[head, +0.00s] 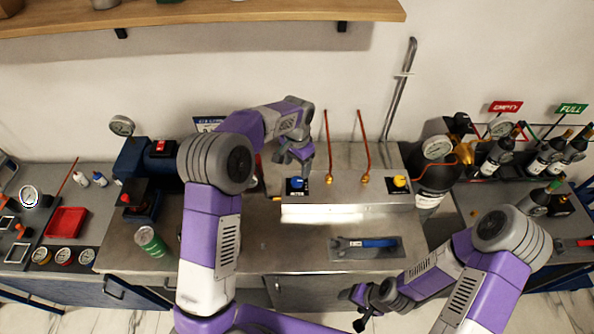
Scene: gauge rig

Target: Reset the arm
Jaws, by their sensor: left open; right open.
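My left arm (212,220) rises from the bottom and bends over the bench. I cannot tell whether the fingers touch the knob. My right arm (490,265) comes in from the lower right, folded. Its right gripper (362,308) is open and empty, in front of the bench's front edge and low in the picture.
A yellow knob (399,182) sits at the box's right end, with copper pipes (329,140) behind. A blue-handled wrench (368,243) lies in a tray. A green can (150,241) stands left of my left arm. A dark cylinder (434,178) with a gauge stands right.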

